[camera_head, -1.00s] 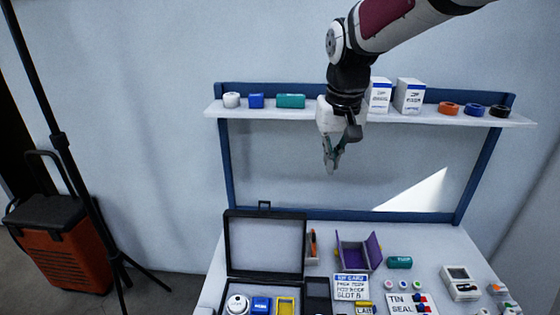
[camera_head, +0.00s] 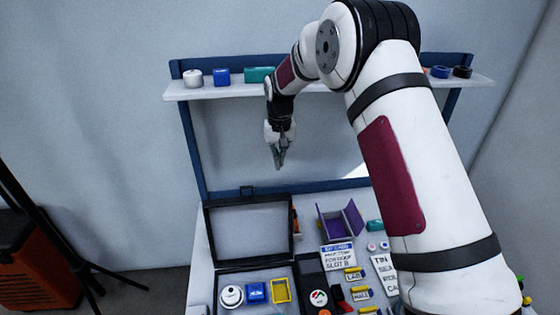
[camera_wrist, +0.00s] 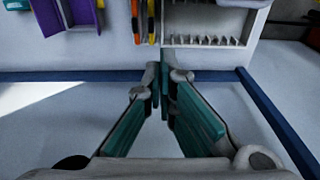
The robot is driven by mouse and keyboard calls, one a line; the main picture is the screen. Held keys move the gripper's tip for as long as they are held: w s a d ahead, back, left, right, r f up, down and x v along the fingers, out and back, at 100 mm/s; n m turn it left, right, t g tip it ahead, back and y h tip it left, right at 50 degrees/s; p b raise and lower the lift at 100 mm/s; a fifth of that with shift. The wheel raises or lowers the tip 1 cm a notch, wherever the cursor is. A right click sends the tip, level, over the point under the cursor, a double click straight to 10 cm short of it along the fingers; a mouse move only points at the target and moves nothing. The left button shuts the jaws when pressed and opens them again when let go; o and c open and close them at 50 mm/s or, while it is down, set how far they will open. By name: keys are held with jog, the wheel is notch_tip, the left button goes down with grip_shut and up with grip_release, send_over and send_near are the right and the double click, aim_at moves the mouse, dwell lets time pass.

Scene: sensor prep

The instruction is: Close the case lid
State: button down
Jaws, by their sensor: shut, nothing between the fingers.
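The black case stands open on the table, with its lid (camera_head: 209,232) upright at the back and a pale inner panel showing. A small handle (camera_head: 247,190) sits on the lid's top edge. The case base (camera_head: 225,268) holds a white round sensor (camera_head: 232,295), a blue box (camera_head: 255,292) and a yellow frame (camera_head: 281,291). My gripper (camera_head: 279,165) hangs above and behind the lid, slightly right of its middle, apart from it. In the wrist view my gripper (camera_wrist: 161,80) has its fingertips together with nothing between them.
A blue-framed rack with a white shelf (camera_head: 222,92) stands behind the table. A purple holder (camera_head: 335,222), a label card (camera_head: 338,255) and small parts lie right of the case. An orange case (camera_head: 35,265) and a tripod leg stand at left.

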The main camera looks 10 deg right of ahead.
jog(key=s+f+p, duration=0.2)
jog(key=s+f, duration=0.1)
jog(key=f, duration=0.3)
jog(key=shift+s+f+p, duration=0.15)
jog(key=shift+f+p, duration=0.05)
jog(key=shift+p, duration=0.1)
